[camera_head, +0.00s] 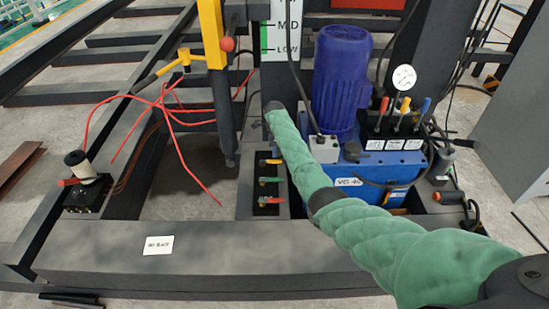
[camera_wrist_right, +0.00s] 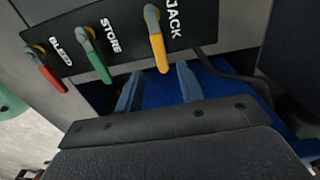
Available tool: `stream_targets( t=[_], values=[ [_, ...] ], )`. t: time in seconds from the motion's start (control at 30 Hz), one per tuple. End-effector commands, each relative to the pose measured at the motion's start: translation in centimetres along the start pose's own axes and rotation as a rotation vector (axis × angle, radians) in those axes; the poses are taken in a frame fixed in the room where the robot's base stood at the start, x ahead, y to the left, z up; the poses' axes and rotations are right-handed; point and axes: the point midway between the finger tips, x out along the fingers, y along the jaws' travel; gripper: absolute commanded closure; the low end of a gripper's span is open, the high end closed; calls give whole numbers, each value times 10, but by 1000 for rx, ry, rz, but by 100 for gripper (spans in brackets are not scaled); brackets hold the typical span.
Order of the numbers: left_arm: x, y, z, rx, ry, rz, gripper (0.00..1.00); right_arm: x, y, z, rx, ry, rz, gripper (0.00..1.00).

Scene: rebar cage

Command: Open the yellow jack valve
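The yellow jack valve handle (camera_wrist_right: 158,52) hangs down from its pivot beside the word JACK on a black panel. It also shows at the top of the panel in the head view (camera_head: 271,161). My right gripper (camera_wrist_right: 159,72) is open, one blue-grey finger on each side of the handle's lower end in the wrist view. Contact cannot be told. In the head view my green-sleeved right arm reaches up past the panel, ending in a dark tip (camera_head: 273,107); its fingers cannot be made out. My left gripper is not in view.
The green STORE handle (camera_wrist_right: 97,63) and red BLEED handle (camera_wrist_right: 50,76) sit beside the jack handle. A blue motor (camera_head: 341,80) and blue power unit (camera_head: 372,182) stand right of the panel. Red hoses (camera_head: 165,105) and a yellow post (camera_head: 212,35) are on its left.

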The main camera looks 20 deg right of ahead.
Motion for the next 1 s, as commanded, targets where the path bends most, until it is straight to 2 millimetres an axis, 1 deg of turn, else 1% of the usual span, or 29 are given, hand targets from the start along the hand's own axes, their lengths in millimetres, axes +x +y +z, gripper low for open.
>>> stream_targets(
  t=[0.03,0.1,0.33,0.5,0.77,0.8,0.87,0.9,1.0],
  values=[
    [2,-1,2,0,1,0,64,10,0,0,0,1,1,62],
    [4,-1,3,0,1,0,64,21,0,0,0,1,1,62],
    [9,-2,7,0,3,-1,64,49,0,0,-2,0,-1,62],
    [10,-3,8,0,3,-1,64,59,0,0,-2,0,-2,62],
    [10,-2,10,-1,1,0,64,60,0,0,-2,-1,-3,62],
    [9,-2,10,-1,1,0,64,60,0,0,-2,-1,-3,64],
    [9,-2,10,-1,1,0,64,60,0,0,-2,-1,-3,76],
    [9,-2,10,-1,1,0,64,60,0,0,-2,-1,-3,83],
    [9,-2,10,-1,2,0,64,60,0,0,-2,-1,-3,100]
  ],
)
